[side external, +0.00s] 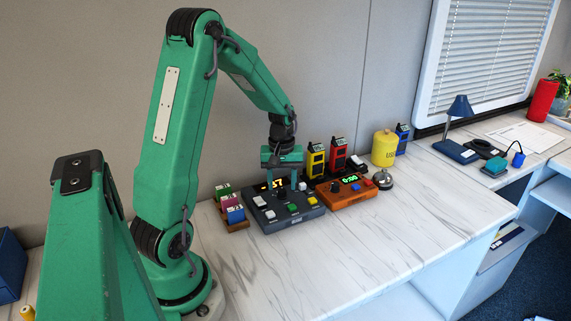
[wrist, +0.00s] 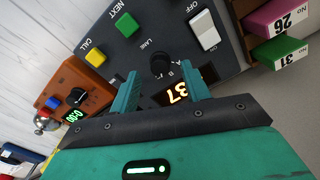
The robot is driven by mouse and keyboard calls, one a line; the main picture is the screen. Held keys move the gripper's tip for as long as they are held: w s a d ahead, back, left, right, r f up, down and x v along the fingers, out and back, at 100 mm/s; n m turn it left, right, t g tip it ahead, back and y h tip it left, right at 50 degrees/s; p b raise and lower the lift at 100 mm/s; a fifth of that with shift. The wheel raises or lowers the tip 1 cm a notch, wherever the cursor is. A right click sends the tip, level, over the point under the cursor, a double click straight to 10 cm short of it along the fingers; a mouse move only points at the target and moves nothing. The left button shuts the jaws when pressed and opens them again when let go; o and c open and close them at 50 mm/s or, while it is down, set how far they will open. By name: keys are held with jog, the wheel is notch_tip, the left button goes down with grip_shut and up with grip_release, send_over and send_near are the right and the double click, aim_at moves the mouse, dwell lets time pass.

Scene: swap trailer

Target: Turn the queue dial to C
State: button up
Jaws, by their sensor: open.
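The dark grey queue console (side external: 270,222) stands on the counter with a lit number display, a white switch, and green and yellow buttons. Its black dial (wrist: 161,64), marked LANE with small letters beside it, shows in the wrist view. Which letter it points to is too small to tell. My teal gripper (side external: 283,184) is above the console, pointing down. In the wrist view my gripper (wrist: 162,74) is open, with one finger on each side of the dial and nothing held. Contact with the dial cannot be told.
An orange console (side external: 345,197) with its own dial stands right of the grey one. Ticket blocks (side external: 231,208) stand at its left. Yellow and red devices (side external: 337,153), a yellow canister (side external: 384,149) and a bell (side external: 384,180) stand behind and right. The front counter (side external: 400,230) is clear.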

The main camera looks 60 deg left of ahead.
jog(key=shift+f, duration=1)
jog(key=c, duration=1)
jog(key=shift+m, duration=2.1)
jog(key=o, duration=1)
